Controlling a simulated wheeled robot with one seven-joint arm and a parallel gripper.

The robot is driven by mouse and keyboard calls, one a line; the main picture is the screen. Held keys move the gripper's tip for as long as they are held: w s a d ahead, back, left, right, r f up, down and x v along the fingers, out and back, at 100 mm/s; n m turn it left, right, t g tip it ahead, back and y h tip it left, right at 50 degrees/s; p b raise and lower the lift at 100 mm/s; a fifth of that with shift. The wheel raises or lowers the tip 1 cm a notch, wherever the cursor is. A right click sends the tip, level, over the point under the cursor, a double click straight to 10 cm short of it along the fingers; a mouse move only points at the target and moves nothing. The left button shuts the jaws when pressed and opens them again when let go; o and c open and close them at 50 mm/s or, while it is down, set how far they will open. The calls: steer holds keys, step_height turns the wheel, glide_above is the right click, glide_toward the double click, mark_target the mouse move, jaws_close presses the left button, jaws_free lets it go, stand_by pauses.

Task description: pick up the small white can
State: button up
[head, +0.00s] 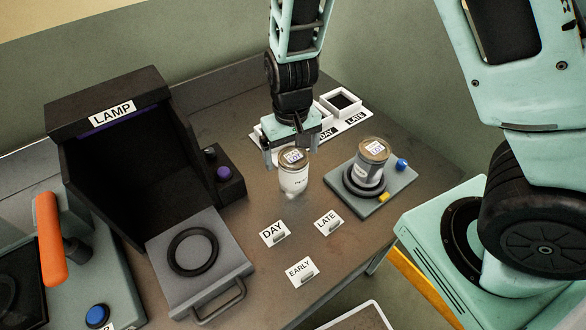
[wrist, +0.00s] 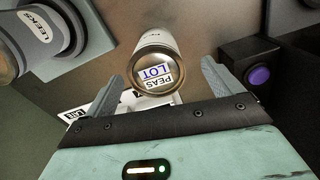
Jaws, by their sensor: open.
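The small white can (head: 293,181) stands upright on the brown table in the head view. In the wrist view the can (wrist: 155,43) shows its metal lid, with a label reading PEAS LOT. My gripper (head: 288,151) is open just behind and above the can in the head view. In the wrist view the fingers of my gripper (wrist: 164,77) are spread to either side of the lid, with visible room between each finger and the can. Nothing is held.
A grey can (head: 369,168), labelled LEEKS in the wrist view, stands on a round pad to the right. The LAMP box (head: 110,130) and its purple button (head: 223,173) are left. White trays (head: 341,104) are behind. DAY, LATE and EARLY tags lie in front.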

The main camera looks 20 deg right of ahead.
steer(key=shift+w+d+f+p, duration=0.15)
steer(key=shift+f+p, duration=0.25)
steer(key=shift+f, duration=1)
steer(key=shift+d+f+p, duration=0.1)
steer(key=shift+f+p, duration=0.25)
steer(key=shift+f, duration=1)
steer(key=c, duration=1.3)
